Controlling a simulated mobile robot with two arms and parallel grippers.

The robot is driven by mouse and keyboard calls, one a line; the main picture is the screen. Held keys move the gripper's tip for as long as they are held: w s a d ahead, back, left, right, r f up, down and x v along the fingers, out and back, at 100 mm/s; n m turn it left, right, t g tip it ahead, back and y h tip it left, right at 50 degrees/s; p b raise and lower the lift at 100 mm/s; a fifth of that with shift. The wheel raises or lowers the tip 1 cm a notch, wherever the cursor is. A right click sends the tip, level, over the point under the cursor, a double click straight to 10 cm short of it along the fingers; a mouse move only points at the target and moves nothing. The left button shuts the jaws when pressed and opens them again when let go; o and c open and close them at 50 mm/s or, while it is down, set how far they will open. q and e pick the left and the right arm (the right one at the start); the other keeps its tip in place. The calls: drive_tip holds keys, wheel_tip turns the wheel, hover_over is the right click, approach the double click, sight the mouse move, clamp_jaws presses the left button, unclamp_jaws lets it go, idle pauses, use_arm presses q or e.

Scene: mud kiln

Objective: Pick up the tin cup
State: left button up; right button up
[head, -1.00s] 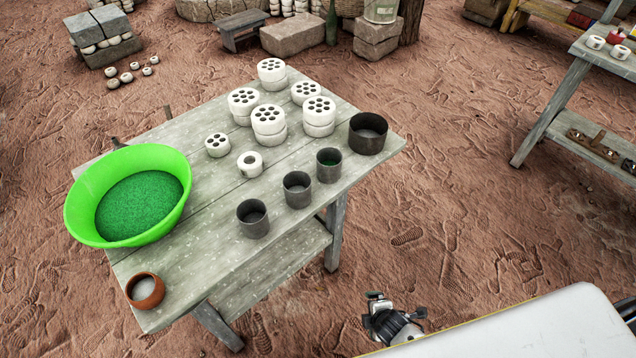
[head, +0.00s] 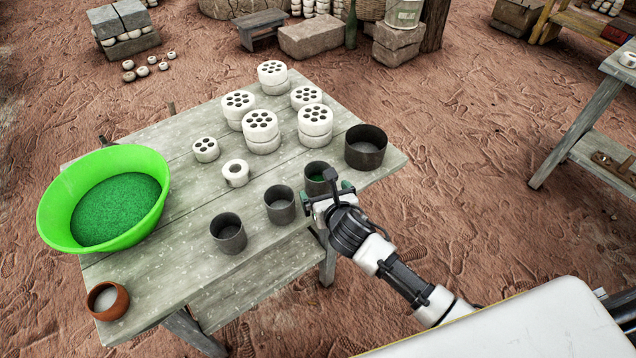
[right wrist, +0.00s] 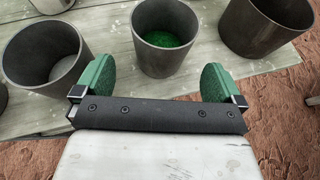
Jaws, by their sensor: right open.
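Several grey metal cups stand upright along the table's near right edge. The cup with green grains inside (head: 314,173) is right by my right gripper (head: 326,191), which partly hides it. In the right wrist view this cup (right wrist: 165,62) stands just beyond the open green fingertips (right wrist: 157,77), centred between them, with nothing gripped. The middle cup (head: 279,207) also shows at the left of the wrist view (right wrist: 42,68). Another cup (head: 228,236) stands nearer. A wider, darker metal pot (head: 365,153) stands beyond, and shows in the wrist view (right wrist: 262,28). My left gripper is out of view.
The wooden table (head: 185,262) also holds a green basin (head: 62,225) of green grains, a small brown bowl (head: 107,300), a white ring (head: 235,173) and white perforated cylinders (head: 261,142). The neighbouring cups stand close on both sides. Sandy ground is open right of the table.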

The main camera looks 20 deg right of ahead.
sight(322, 188)
drive_tip(key=x, duration=0.5)
drive_tip(key=shift+w+d+f+b, duration=0.1)
drive_tip(key=shift+w+f+b, duration=0.05)
drive_tip(key=shift+w+b, duration=0.2)
drive_tip(key=c, duration=1.1)
